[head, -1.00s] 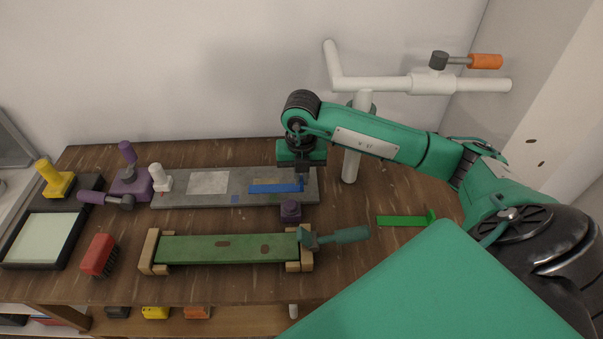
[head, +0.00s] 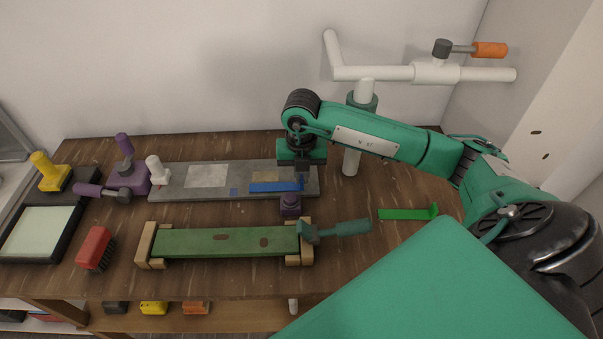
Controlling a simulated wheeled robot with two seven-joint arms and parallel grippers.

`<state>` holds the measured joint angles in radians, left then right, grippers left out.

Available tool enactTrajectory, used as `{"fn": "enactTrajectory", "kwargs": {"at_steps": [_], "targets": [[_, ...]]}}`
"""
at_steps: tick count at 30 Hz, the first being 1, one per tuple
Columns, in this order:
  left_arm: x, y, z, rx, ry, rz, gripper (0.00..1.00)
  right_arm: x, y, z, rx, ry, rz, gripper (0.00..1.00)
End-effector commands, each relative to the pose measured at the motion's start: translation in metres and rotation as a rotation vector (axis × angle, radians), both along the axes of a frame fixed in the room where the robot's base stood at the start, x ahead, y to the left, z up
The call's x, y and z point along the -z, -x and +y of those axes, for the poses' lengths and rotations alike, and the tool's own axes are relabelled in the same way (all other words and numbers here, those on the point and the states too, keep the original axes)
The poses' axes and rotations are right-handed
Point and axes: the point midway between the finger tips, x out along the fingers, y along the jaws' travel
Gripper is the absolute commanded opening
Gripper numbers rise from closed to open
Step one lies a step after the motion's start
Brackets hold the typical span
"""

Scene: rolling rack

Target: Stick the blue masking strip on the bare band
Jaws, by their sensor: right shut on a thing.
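The blue masking strip (head: 272,187) is held at its right end by my right gripper (head: 300,180), which is shut on it. The strip lies level over the right part of a grey plate (head: 168,189) on the bench. A tan band (head: 266,176) on the plate shows along the strip's far edge; whether this is the bare band, and whether the strip touches the plate, I cannot tell. A pale patch (head: 207,176) and a small blue mark (head: 233,191) lie further left. My left gripper is not in view.
A purple block (head: 290,206) stands at the plate's near edge. In front is a green board (head: 190,242) in wooden supports, with a teal-handled tool (head: 345,229). A green bracket (head: 403,214) lies right. A white pipe (head: 351,160) rises behind. A red brush (head: 95,247) lies left.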

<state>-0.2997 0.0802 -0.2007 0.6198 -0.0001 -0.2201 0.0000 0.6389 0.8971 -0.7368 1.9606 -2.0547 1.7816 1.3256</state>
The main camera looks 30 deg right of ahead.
Motion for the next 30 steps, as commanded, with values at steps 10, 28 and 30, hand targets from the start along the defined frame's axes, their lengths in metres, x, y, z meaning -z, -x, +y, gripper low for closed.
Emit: {"fn": "enactTrajectory", "kwargs": {"at_steps": [10, 28, 30], "targets": [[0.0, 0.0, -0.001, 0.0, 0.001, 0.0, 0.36, -0.001, 0.0, 0.0, 0.0, 0.0, -0.001, 0.29], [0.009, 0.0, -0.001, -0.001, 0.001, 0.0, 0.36, -0.038, -0.002, 0.0, 0.0, 0.0, -0.007, 0.33], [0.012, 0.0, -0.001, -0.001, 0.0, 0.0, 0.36, -0.055, -0.002, 0.0, -0.001, -0.001, -0.009, 0.33]]}}
